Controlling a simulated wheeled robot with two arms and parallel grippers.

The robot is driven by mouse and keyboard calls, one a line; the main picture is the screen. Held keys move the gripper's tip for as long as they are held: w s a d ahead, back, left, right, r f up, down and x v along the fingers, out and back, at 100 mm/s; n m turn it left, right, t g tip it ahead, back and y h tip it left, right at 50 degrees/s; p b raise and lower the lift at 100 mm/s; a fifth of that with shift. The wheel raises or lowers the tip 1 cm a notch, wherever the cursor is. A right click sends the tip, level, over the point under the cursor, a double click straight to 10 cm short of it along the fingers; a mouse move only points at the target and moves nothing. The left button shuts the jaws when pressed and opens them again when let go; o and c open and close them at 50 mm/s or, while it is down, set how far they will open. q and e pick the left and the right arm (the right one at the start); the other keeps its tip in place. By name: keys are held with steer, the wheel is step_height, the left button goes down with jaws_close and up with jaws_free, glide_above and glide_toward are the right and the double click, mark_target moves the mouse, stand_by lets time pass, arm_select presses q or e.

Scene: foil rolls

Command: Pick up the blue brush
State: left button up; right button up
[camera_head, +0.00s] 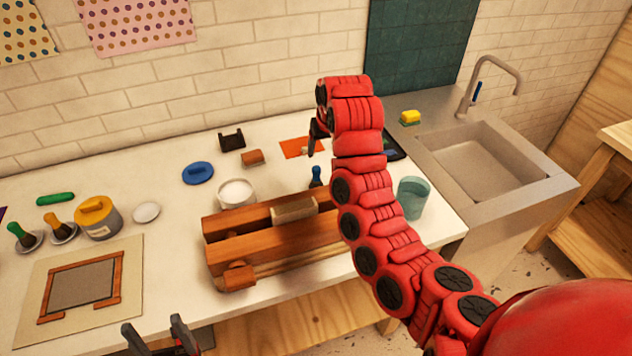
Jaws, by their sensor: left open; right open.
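The blue brush (316,177) stands on the white table behind the wooden press (290,249). Only its blue handle shows; its lower part is hidden by the press. My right arm crosses just right of it. My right gripper (313,146) is farther back, above the table beside the orange sheet, with dark fingers partly hidden by the red wrist. It is open and apart from the brush. My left gripper (158,338) is at the bottom edge, in front of the table, with two dark fingers spread and empty.
Green (22,236) and orange (58,227) brushes stand at the left beside a yellow-lidded can (97,217). A white tub (236,193), blue lid (198,173) and orange sheet (300,147) lie behind the press. A teal cup (412,196) stands right of my arm, near the sink (478,165).

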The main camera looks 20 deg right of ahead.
mark_target(316, 168)
steer(key=x, duration=0.7)
steer(key=shift+w+f, duration=0.15)
steer(key=shift+w, duration=0.05)
steer(key=shift+a+f+p, duration=0.1)
steer(key=shift+f+p, duration=0.35)
steer(key=shift+p, duration=0.15)
steer(key=x, duration=0.1)
steer(key=p+x, duration=0.2)
steer(key=shift+w+a, duration=0.15)
steer(key=shift+a, duration=0.15)
steer(key=shift+x, duration=0.85)
jaws_close()
